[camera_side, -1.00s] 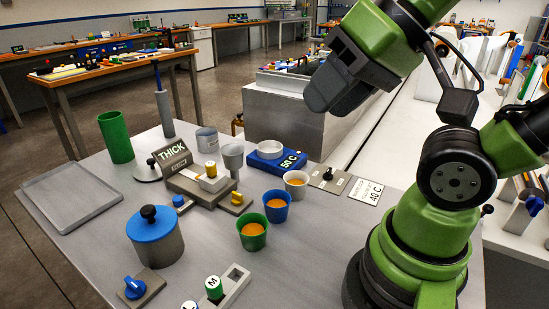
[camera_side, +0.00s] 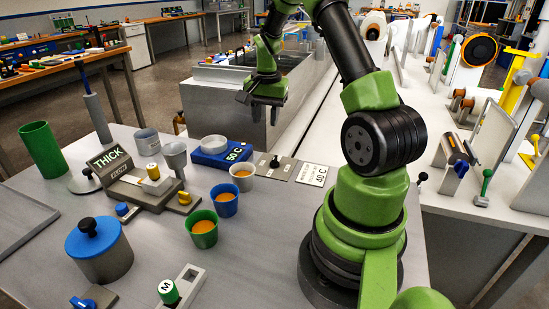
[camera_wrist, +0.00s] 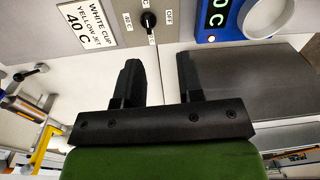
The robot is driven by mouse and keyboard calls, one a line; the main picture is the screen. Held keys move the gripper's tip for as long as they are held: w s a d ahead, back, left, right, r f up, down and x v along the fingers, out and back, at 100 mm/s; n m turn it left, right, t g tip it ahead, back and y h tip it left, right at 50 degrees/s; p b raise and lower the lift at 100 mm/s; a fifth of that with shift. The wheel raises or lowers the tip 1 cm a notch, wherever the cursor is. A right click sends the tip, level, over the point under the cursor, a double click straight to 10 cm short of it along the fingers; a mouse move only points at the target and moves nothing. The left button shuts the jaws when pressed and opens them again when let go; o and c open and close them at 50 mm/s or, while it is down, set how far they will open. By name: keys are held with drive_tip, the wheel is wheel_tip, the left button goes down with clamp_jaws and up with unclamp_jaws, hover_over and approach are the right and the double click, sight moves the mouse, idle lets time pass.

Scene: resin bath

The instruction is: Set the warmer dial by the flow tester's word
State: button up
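The flow tester (camera_side: 135,185) has a sign (camera_side: 110,159) reading THICK. The warmer (camera_side: 222,158) is a blue block with a shallow white dish (camera_side: 214,144) on top and a display reading 50 C. Beside it is the warmer dial (camera_side: 275,161), a black knob on a grey plate; in the wrist view the dial (camera_wrist: 148,19) has small temperature labels around it, and its exact setting is unclear. My gripper (camera_side: 260,103) hangs at the back near the grey tank. In the wrist view my gripper (camera_wrist: 160,62) is open and empty, apart from the dial.
A card (camera_wrist: 88,22) beside the dial reads WHITE CUP, YELLOW JET, 40 C. White (camera_side: 242,171), blue (camera_side: 224,192) and green (camera_side: 203,222) cups with orange liquid stand in front of the warmer. A blue-lidded pot (camera_side: 98,255) stands left. The grey tank (camera_side: 225,108) is behind.

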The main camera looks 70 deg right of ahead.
sight(275, 157)
drive_tip(key=shift+m+g, duration=0.3)
drive_tip(key=shift+m, duration=0.2)
drive_tip(key=d+f, duration=0.1)
drive_tip(key=s+d+f, duration=0.1)
drive_tip(key=f, duration=0.1)
drive_tip(key=shift+s+f, duration=0.1)
drive_tip(key=shift+s, duration=0.1)
drive_tip(key=shift+s+d+f, duration=0.1)
drive_tip(key=shift+f, duration=0.25)
wheel_tip(275, 157, down, 10)
drive_tip(key=shift+r, duration=0.25)
drive_tip(key=c, duration=0.6)
